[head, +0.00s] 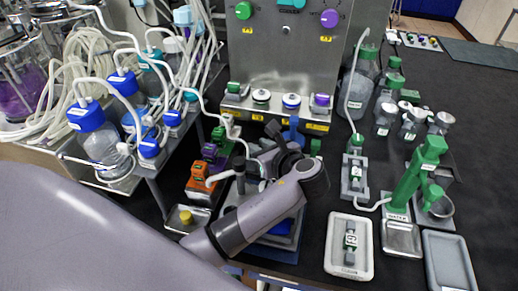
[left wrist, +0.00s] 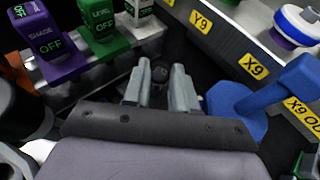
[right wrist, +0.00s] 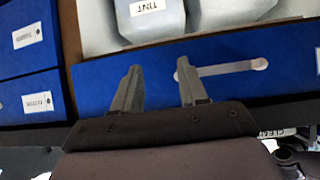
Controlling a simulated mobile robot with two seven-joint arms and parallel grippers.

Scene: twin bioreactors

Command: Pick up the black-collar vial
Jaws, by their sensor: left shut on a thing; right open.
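My left gripper (left wrist: 159,84) is shut on a small dark round-topped thing (left wrist: 160,73), which shows between its fingertips in the left wrist view. It looks like the black-collar vial, but most of it is hidden by the fingers. In the head view my left arm reaches in from the left, and its hand is in front of the steel panel, beside the row of switch blocks. The held thing cannot be made out clearly there. My right gripper (right wrist: 157,88) is open and empty in the right wrist view, in front of a blue surface.
A blue lever (left wrist: 262,95) stands close to the left fingers on the right. Purple (left wrist: 48,42) and green (left wrist: 103,25) OFF switch blocks are on the left. A container labelled TINT (right wrist: 150,22) is beyond the right fingers. A white tray (head: 336,268) lies at the front right.

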